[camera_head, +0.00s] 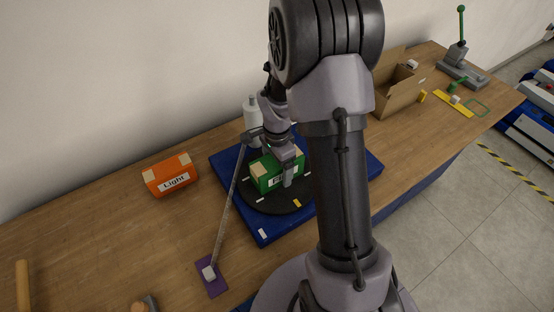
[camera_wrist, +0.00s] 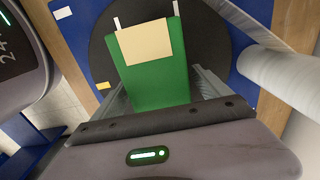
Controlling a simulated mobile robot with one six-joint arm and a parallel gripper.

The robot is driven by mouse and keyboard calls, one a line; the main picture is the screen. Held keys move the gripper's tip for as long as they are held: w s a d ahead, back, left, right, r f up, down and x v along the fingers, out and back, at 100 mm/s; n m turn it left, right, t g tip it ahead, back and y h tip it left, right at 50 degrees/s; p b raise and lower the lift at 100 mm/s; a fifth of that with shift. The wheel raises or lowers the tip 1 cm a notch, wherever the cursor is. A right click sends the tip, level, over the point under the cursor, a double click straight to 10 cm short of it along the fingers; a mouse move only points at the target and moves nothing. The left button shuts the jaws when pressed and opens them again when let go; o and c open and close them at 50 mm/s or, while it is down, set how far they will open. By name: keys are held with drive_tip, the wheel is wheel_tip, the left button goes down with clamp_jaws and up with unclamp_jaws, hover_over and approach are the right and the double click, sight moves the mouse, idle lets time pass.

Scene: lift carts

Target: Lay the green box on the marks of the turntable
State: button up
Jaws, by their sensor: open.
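The green box (camera_head: 270,177) with tan ends and a white label sits on the dark round turntable (camera_head: 273,204), which is set on a blue base. My gripper (camera_head: 279,170) is directly over the box, its fingers down on either side of it. In the wrist view the green box (camera_wrist: 153,80) lies between the two open fingers (camera_wrist: 160,92). White marks show at the box's far end on the turntable (camera_wrist: 218,50). A yellow mark lies apart from the box.
An orange box (camera_head: 169,178) labelled Light stands to the left. A white bottle (camera_head: 252,112) is behind the turntable. A thin rod runs to a white block on a purple pad (camera_head: 217,284). An open cardboard box (camera_head: 401,92) stands to the right.

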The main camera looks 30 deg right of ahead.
wheel_tip(320, 180, up, 17)
drive_tip(key=p, duration=0.4)
drive_tip(key=shift+r, duration=0.1)
